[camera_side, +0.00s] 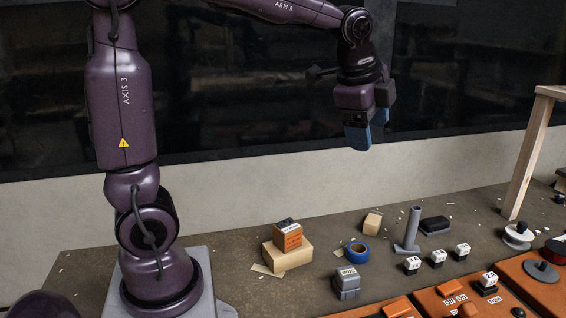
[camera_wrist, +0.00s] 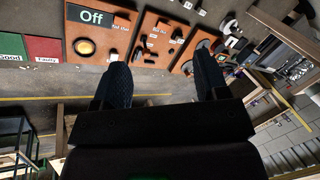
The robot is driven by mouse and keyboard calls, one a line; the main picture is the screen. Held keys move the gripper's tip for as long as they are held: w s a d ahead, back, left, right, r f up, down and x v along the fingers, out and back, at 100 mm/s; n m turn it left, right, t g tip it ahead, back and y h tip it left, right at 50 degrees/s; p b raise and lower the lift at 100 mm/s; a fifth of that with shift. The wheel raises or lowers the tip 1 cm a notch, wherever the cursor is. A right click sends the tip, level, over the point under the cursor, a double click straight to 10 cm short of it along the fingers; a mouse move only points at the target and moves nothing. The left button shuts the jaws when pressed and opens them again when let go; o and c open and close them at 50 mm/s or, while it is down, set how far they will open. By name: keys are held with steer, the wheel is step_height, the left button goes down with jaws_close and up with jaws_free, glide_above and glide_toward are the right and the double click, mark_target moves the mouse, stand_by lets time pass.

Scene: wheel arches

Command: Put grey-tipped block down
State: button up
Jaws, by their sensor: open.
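My gripper (camera_side: 364,137) hangs high above the back of the bench in the side view, with blue fingertips pointing down. In the wrist view my gripper (camera_wrist: 160,82) has its two dark fingers wide apart with nothing between them. An orange block (camera_side: 287,238) with a dark grey top and a white label sits on a pale wooden block (camera_side: 287,256), left of and well below my gripper. A small grey block (camera_side: 347,284) with a label on top stands on the bench farther forward. I cannot tell for certain which one is the grey-tipped block; the orange one fits best.
A blue tape roll (camera_side: 357,252), a small wooden block (camera_side: 372,223), a grey post on a base (camera_side: 411,232) and a black block (camera_side: 435,226) stand on the bench. Orange panels (camera_side: 455,298) fill the front right. A wooden frame post (camera_side: 526,155) rises at right.

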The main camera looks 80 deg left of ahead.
steer(key=s+d+f+n+t, duration=0.1)
steer(key=s+d+n, duration=0.1)
steer(key=s+n, duration=0.3)
steer(key=s+d+f+n+h, duration=0.1)
steer(key=s+d+n, duration=0.2)
steer(key=s, duration=0.8)
steer(key=n, duration=0.2)
steer(key=shift+s+d+f+n+t+h, duration=0.2)
steer(key=shift+f+n+t+h, duration=0.1)
steer(key=shift+f+t, duration=0.1)
